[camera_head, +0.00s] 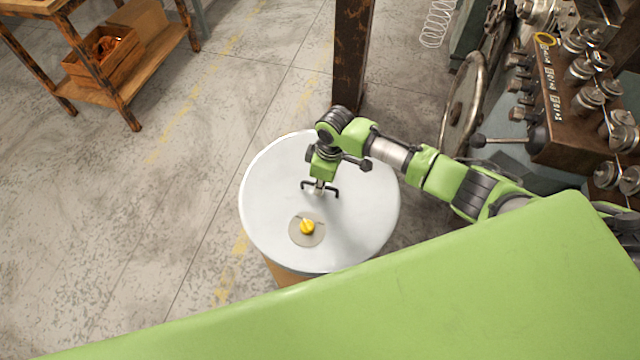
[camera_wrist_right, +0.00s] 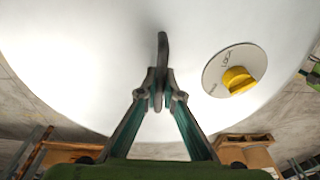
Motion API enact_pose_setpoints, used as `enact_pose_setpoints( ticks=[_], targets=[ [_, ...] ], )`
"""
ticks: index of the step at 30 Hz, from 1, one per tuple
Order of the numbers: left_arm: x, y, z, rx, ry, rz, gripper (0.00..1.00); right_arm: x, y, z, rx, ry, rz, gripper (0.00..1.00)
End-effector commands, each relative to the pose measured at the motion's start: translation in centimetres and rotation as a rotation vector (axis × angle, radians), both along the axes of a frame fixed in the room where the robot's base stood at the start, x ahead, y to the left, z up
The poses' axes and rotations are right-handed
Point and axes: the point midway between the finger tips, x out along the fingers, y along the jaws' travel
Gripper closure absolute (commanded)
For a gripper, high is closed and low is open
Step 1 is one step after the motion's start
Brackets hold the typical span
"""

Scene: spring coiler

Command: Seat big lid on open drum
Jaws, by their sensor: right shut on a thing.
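The big lid (camera_head: 365,225) is a wide, round, white disc in the middle of the head view. It has a dark handle (camera_head: 335,192) and a yellow knob (camera_head: 307,227) on a grey round plate. My right gripper (camera_head: 319,187) is shut on the handle from above. In the right wrist view the fingers (camera_wrist_right: 157,98) close on the dark handle (camera_wrist_right: 162,45), with the yellow knob (camera_wrist_right: 237,80) to the right. My left gripper is out of view.
A rusty post (camera_head: 351,60) stands just behind the lid. A machine with a handwheel (camera_head: 463,105) and a dark control box (camera_head: 560,100) is at the right. A wooden shelf (camera_head: 150,60) with a crate is at the upper left. The left floor is clear.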

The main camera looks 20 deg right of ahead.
Motion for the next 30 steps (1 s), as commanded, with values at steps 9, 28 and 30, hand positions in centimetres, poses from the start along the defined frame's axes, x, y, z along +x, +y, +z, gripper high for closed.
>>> enact_pose_setpoints(
  ticks=[9, 28, 30],
  targets=[
    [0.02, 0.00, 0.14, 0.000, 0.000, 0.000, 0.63, 0.19, 0.11, 0.23, 0.003, -0.004, 0.000, 1.00],
    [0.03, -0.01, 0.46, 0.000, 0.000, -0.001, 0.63, 0.20, 0.11, 0.05, 0.003, -0.004, 0.000, 0.85],
    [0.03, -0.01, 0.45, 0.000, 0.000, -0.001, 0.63, 0.17, 0.10, 0.03, 0.002, -0.004, 0.000, 0.74]
  ],
)
